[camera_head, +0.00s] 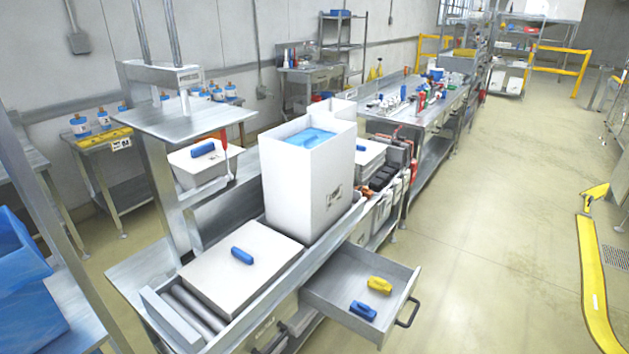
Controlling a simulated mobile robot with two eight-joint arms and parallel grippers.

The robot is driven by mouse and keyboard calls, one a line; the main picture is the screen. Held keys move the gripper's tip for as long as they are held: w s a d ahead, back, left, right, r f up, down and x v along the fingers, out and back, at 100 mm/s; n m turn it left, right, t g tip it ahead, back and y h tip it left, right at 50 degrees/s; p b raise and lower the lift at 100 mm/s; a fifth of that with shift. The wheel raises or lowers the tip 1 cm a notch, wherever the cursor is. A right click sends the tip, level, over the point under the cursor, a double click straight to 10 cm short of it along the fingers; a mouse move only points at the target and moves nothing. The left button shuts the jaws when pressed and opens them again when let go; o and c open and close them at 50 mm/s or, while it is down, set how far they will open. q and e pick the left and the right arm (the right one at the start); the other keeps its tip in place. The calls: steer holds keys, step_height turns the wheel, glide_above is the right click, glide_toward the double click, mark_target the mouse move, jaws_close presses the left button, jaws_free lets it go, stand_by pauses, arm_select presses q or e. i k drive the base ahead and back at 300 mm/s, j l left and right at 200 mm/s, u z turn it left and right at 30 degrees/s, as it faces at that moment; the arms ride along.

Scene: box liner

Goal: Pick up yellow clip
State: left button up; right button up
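The yellow clip (379,285) lies in the open grey drawer (345,268) that sticks out to the right of the workstation. A blue clip (363,310) lies in the same drawer, a little nearer and to the left of the yellow one, apart from it. Neither of my grippers shows in the head view.
A white flat box (225,275) with a blue handle (242,255) sits on the bench left of the drawer. A tall open white box (307,185) with blue liner stands behind it. The drawer handle (408,313) juts right. The floor (490,240) to the right is clear.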

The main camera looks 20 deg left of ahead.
mark_target(380, 285)
steer(key=i+j+z, duration=0.3)
steer(key=i+z, duration=0.15)
steer(key=i, duration=0.2)
steer(key=i+j+z, duration=0.4)
steer(key=i+j, duration=0.1)
steer(key=i, duration=0.05)
